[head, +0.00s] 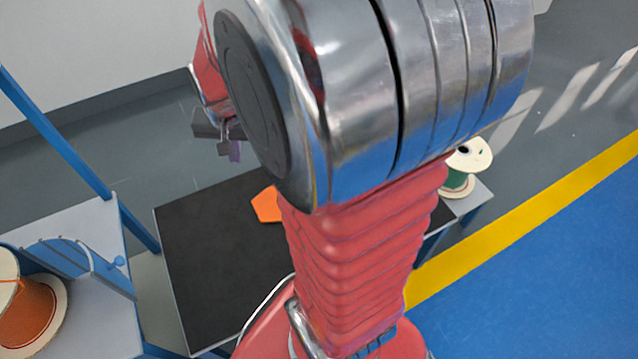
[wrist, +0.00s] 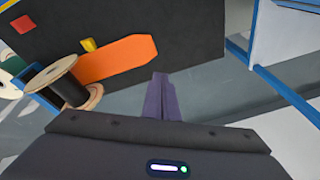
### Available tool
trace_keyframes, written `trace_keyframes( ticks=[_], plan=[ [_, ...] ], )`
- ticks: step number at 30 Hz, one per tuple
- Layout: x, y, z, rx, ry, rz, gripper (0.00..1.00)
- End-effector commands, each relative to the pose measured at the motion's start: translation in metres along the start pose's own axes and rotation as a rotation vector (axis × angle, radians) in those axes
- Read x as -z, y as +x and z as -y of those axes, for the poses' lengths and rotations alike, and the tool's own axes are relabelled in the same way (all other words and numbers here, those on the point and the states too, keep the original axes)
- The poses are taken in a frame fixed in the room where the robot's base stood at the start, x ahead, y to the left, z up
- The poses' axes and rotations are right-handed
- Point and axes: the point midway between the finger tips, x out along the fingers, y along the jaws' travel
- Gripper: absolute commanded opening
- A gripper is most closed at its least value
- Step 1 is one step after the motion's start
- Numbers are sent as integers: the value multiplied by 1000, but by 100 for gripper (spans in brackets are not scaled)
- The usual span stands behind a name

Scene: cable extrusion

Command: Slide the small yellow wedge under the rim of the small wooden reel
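The small yellow wedge (wrist: 88,45) lies on the black mat in the wrist view, touching or just behind the upper edge of an orange paddle-shaped piece. A small wooden reel (wrist: 53,74) with pale flanges and a dark winding stands at left, below the wedge in the picture. The wedge is apart from its rim. My gripper (wrist: 161,98) has purple fingers drawn together with nothing visible between them. It is right of the reel and past the mat's edge. In the head view my gripper (head: 233,148) hangs beyond the mat; wedge and wooden reel are hidden by my arm.
The orange piece (wrist: 115,60) lies beside the wedge and also shows in the head view (head: 266,205). A red square (wrist: 22,24) is on the black mat (head: 200,260). A green-wound reel (head: 460,180) stands right. A blue-framed shelf (head: 60,225) holds an orange-wound reel (head: 30,312).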

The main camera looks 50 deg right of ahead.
Motion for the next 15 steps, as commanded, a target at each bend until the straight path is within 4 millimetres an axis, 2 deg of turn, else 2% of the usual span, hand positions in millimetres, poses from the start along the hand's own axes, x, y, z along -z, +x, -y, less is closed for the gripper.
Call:
trace_keyframes(
  ticks=[1, 6, 15],
  plan=[
    [-8, -12, 6, 13, -44, -11, 0],
    [-34, -47, 21, 47, -194, -36, 0],
    [-85, -100, 34, 106, -456, -83, 0]
  ],
)
